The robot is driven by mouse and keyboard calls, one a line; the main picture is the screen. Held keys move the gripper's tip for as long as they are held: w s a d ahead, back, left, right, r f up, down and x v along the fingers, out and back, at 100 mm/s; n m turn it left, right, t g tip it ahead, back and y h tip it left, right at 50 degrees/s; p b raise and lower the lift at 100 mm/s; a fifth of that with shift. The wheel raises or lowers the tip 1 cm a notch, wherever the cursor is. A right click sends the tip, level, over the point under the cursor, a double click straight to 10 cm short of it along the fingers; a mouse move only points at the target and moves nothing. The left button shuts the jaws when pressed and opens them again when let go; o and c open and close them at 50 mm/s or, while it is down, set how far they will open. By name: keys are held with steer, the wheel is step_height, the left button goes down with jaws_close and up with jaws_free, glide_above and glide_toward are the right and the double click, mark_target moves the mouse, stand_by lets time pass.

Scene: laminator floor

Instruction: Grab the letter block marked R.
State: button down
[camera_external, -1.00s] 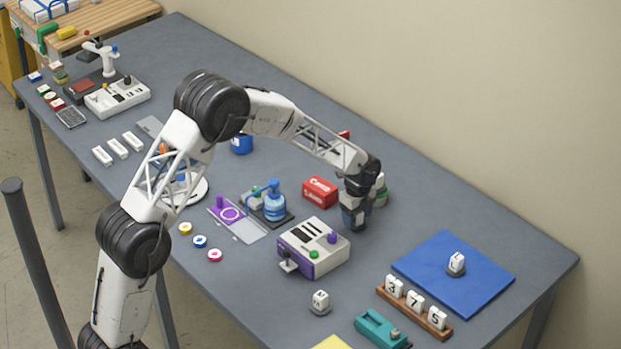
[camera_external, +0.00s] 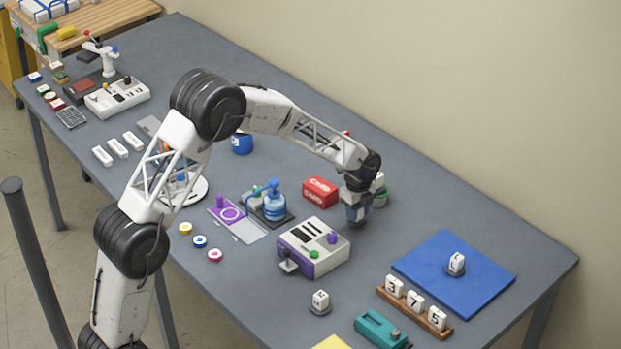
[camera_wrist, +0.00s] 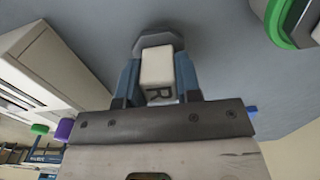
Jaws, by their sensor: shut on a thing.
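In the wrist view, a white letter block marked R (camera_wrist: 157,70) with a dark grey base (camera_wrist: 157,40) sits between the two blue-grey fingers of my gripper (camera_wrist: 158,82). The fingers are shut on its sides, and the letter shows on the face nearest the camera. In the external view my gripper (camera_external: 356,213) points down just right of the red box, near the back of the table. The block is hidden or too small to make out there. I cannot tell how far it is above the table.
A red box (camera_external: 320,191) stands left of my gripper, and a green round thing (camera_external: 380,198) is close behind it. A white and purple machine (camera_external: 314,248) stands in front. A blue mat (camera_external: 480,283) with another letter block (camera_external: 456,264) lies right. Another block (camera_external: 320,301) stands near the front edge.

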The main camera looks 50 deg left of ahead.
step_height(320, 180, up, 8)
steer(key=shift+r, duration=0.15)
stand_by(0.3)
